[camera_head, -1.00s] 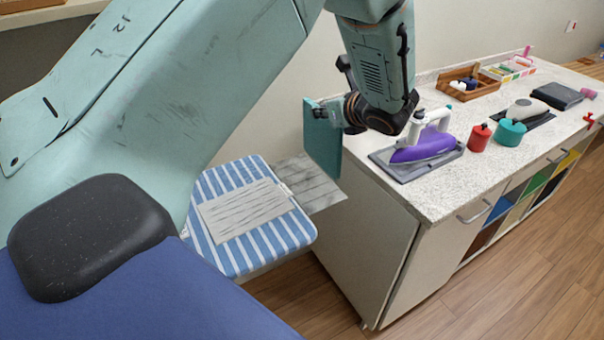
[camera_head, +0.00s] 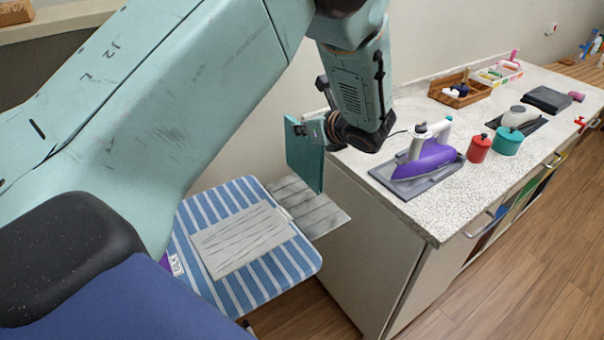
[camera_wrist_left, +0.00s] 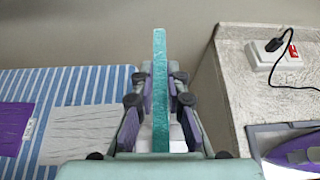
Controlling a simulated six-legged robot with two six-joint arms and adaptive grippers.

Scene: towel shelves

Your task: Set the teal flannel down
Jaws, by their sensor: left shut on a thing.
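The teal flannel (camera_head: 305,158) hangs upright as a flat folded panel from my left gripper (camera_head: 326,128), beside the counter's left end. In the left wrist view the flannel (camera_wrist_left: 160,85) stands edge-on between the two fingers of my left gripper (camera_wrist_left: 160,110), which is shut on it. The flannel is in the air, with the striped board to its left and the counter to its right. My right gripper is not in view.
A blue-and-white striped board (camera_head: 292,262) bears a grey cloth (camera_head: 240,240). A grey wood-grain panel (camera_head: 318,208) lies beyond it. On the speckled counter (camera_head: 425,212) are a purple iron (camera_head: 428,160), a red canister (camera_head: 479,148) and a teal canister (camera_head: 507,141). A wall stands behind.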

